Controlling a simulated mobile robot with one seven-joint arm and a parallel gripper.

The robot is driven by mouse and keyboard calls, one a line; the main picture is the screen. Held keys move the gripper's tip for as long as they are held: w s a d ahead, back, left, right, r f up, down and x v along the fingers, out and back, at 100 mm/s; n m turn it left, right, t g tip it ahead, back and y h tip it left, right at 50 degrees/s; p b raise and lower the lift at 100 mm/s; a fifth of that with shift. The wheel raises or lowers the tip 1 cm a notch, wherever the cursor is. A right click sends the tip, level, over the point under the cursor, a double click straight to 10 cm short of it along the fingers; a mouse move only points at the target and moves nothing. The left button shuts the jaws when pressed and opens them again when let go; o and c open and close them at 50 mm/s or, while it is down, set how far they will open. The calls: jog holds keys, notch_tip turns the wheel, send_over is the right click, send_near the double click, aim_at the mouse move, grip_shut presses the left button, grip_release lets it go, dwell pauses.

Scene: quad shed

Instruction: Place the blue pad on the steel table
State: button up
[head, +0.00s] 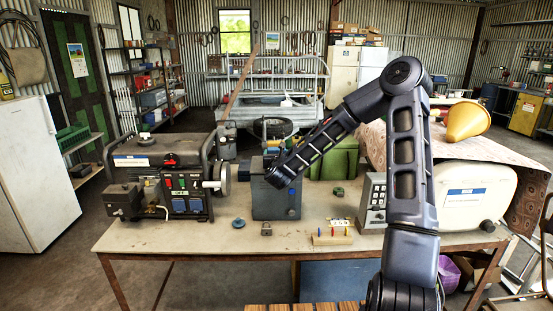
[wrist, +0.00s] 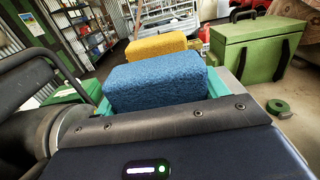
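The blue pad (wrist: 155,82) is a rough-textured block. In the wrist view it lies in a teal holder (wrist: 216,88), in front of a yellow pad (wrist: 155,47). In the head view the pads are small and partly hidden behind my forearm. The end of my arm, with my gripper (head: 277,180), is in front of a grey-blue box (head: 275,207). The fingers cannot be made out there, and none show in the wrist view. The table (head: 215,240) has a pale worn top and brown metal legs; I cannot tell whether it is the steel table.
A generator (head: 165,180) stands left of the box. A green case (head: 335,162) is behind it to the right; a green ring (wrist: 281,107) lies near the case. A peg board (head: 332,237) and a cream container (head: 475,195) are to the right. The table's front left is clear.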

jog(key=shift+c, duration=0.4)
notch_tip(320, 180, up, 19)
jog(key=w+d+f, duration=0.8)
jog(key=w+d, duration=0.1)
jog(key=w, duration=0.2)
jog(key=w+d+f, duration=0.7)
jog(key=w+d, duration=0.1)
jog(key=w, duration=0.2)
jog(key=f, duration=2.9)
jog(key=shift+w+d, duration=0.1)
jog(key=shift+d, duration=0.1)
jog(key=shift+f, duration=0.1)
jog(key=o, duration=1)
